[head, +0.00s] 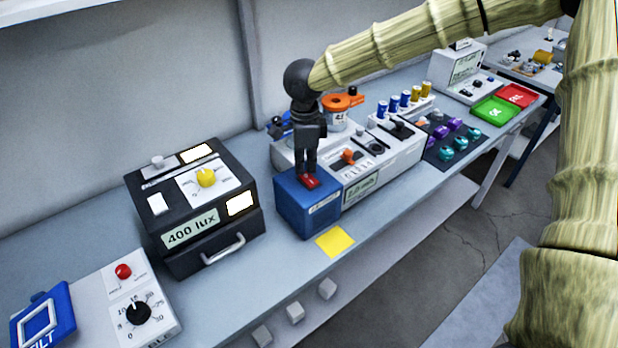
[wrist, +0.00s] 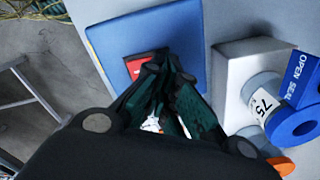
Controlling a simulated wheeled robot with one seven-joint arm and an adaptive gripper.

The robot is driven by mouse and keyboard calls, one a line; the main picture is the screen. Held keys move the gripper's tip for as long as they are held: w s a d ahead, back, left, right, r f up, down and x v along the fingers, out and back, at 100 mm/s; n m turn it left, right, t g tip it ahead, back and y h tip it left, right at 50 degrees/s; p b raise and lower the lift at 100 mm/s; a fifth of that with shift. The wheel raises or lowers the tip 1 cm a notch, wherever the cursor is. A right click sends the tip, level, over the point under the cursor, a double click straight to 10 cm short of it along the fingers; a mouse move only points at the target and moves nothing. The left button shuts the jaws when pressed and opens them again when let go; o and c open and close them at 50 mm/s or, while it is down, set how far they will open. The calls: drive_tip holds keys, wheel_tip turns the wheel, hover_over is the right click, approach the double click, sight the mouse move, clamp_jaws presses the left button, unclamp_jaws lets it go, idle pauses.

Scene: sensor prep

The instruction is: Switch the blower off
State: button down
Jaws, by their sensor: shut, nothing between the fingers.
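A blue box (head: 291,212) stands on the bench with a red rocker switch (head: 309,181) on its top. Its front label is too small to read, so I cannot confirm that it is the blower. My gripper (head: 305,170) points down at the red switch, fingers shut and empty. In the wrist view, the fingertips (wrist: 162,62) overlap the red switch (wrist: 137,66) on the blue box top (wrist: 180,35) and hide part of it. I cannot tell whether they touch it or which way the rocker is tipped.
A white instrument unit (head: 395,160) adjoins the box, with an orange-topped container (head: 338,112) behind. A black "400 lux" box (head: 160,262) stands to the left. A yellow note (head: 335,242) lies in front. A blue "OPEN SEAL" part (wrist: 300,95) is close right of my fingers.

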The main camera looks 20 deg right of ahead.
sight(305, 175)
drive_tip(key=shift+s+f, duration=0.1)
drive_tip(key=shift+f, duration=0.7)
idle(0.6)
drive_tip(key=shift+r+p, duration=3.55)
drive_tip(key=shift+p, duration=0.5)
